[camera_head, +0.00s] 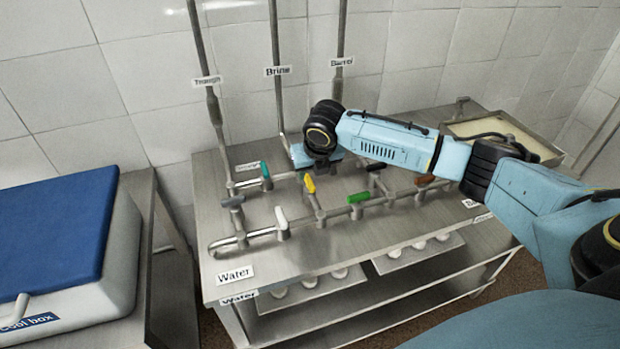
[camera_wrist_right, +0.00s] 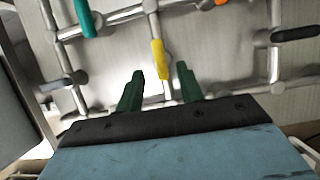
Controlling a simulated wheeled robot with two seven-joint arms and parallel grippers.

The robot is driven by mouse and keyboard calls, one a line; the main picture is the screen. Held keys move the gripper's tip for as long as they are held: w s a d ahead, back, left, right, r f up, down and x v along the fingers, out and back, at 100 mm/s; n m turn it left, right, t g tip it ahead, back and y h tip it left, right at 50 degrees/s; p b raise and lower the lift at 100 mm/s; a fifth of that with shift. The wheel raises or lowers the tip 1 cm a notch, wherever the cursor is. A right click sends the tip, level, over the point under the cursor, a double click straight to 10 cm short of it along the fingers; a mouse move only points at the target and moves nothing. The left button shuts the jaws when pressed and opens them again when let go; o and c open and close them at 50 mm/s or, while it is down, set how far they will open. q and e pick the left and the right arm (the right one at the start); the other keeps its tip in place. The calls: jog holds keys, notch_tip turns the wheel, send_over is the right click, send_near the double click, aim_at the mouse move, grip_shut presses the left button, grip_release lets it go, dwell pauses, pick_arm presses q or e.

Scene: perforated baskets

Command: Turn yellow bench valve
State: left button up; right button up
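The yellow valve handle (camera_head: 310,184) sits on a metal pipe above the steel bench, left of centre in the head view. In the right wrist view the yellow handle (camera_wrist_right: 158,60) points toward my gripper, its near end lying between the lines of the two fingers. My right gripper (camera_wrist_right: 160,69) is open, with two green fingers spread on either side of the handle's near end and nothing gripped. In the head view my right wrist hangs just behind the yellow valve, and its fingers are mostly hidden. Whether they touch the handle cannot be told. My left gripper is not in view.
Nearby valve handles are teal (camera_head: 265,170), white (camera_head: 281,216), green (camera_head: 358,198), grey (camera_head: 232,201), brown (camera_head: 425,179) and black (camera_head: 376,167). Upright pipes rise behind the bench (camera_head: 300,262). A tray (camera_head: 540,146) stands at the right. A blue-lidded cool box (camera_head: 55,235) stands left.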

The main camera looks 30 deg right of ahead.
aim_at(310, 180)
jog(key=shift+x, duration=2.15)
grip_shut()
